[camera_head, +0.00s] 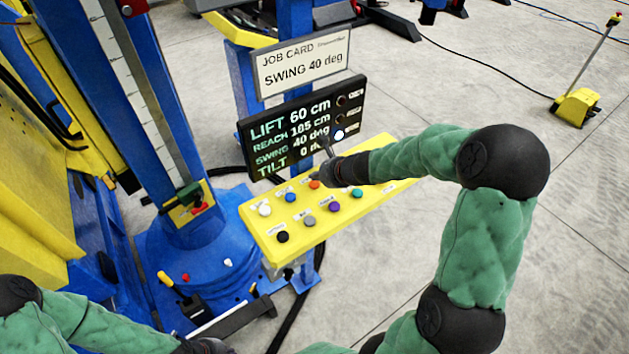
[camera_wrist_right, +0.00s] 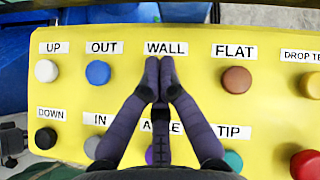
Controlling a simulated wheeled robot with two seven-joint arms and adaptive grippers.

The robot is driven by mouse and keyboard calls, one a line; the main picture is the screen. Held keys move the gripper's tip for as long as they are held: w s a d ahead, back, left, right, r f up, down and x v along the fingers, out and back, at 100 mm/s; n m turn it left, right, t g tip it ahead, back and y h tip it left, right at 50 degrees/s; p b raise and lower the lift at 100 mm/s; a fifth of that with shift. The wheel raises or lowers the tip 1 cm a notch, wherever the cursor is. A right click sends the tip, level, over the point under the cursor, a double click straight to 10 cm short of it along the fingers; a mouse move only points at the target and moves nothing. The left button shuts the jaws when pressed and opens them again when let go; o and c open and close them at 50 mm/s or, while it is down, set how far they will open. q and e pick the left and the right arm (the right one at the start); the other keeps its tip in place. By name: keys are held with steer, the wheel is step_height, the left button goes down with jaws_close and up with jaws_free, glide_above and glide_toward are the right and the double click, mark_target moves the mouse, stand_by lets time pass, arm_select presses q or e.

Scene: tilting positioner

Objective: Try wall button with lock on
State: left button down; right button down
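The yellow button panel (camera_head: 262,232) stands in front of me. In the head view an orange button (camera_head: 314,184) is third in the top row, at the WALL place. My right gripper (camera_head: 318,174) is right above it; the wrist view shows its two fingertips (camera_wrist_right: 166,62) shut together just below the WALL label (camera_wrist_right: 166,48), hiding that button. I cannot tell whether they touch it. My left gripper (camera_head: 207,346) is partly in view at the bottom edge; its fingers are unclear. I cannot make out which part is the lock.
The display (camera_head: 290,130) reads LIFT 60 cm, REACH 105 cm, SWING 40 deg, TILT 0; one lamp (camera_head: 339,134) is bright white. The job card (camera_head: 302,65) says SWING 40 deg. The blue positioner base (camera_head: 200,250) has a yellow-handled lever (camera_head: 166,279). Neighbouring blue (camera_wrist_right: 98,73) and brown (camera_wrist_right: 236,80) buttons are close.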

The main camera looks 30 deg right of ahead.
mark_target(316, 184)
stand_by(0.3)
step_height(316, 184, up, 5)
steer(key=p, duration=0.4)
steer(key=shift+p, duration=0.35)
stand_by(0.6)
